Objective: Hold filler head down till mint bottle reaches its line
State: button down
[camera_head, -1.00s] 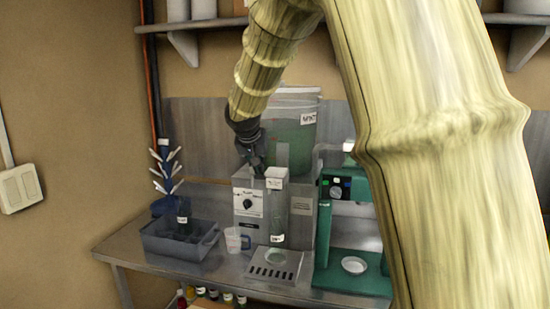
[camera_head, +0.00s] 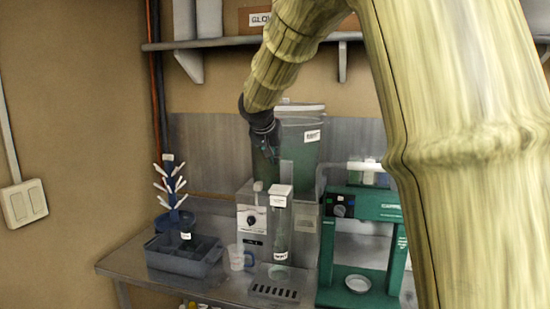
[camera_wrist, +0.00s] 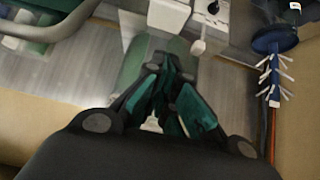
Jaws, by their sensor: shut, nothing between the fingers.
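The filler (camera_head: 252,222) is a grey box with a round dark knob, on the metal bench. Its pale filler head (camera_head: 280,191) sits above a tall, slim green bottle (camera_head: 281,232), which stands upright with a white label low on it. I take this for the mint bottle, but the label is too small to read. Its liquid level and line cannot be made out. My gripper (camera_head: 269,156) is shut and empty, pointing down above the filler head and apart from it. In the wrist view my shut fingers (camera_wrist: 172,66) show, with pale filler parts beyond.
A large green-filled bucket (camera_head: 301,146) stands behind my gripper. A green machine (camera_head: 343,207) stands at right. A measuring cup (camera_head: 237,257), a grey crate (camera_head: 167,263) and a blue drying tree (camera_head: 172,190) are at left. A slotted drip tray (camera_head: 273,292) lies in front.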

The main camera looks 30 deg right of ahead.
jog(key=p, duration=0.3)
send_over(278, 189)
notch_tip(278, 189, down, 6)
jog(key=shift+r, duration=0.2)
notch_tip(278, 189, down, 3)
jog(key=shift+d+f+p, duration=0.1)
jog(key=shift+p, duration=0.3)
jog(key=shift+f, duration=0.45)
jog(key=shift+f, duration=0.1)
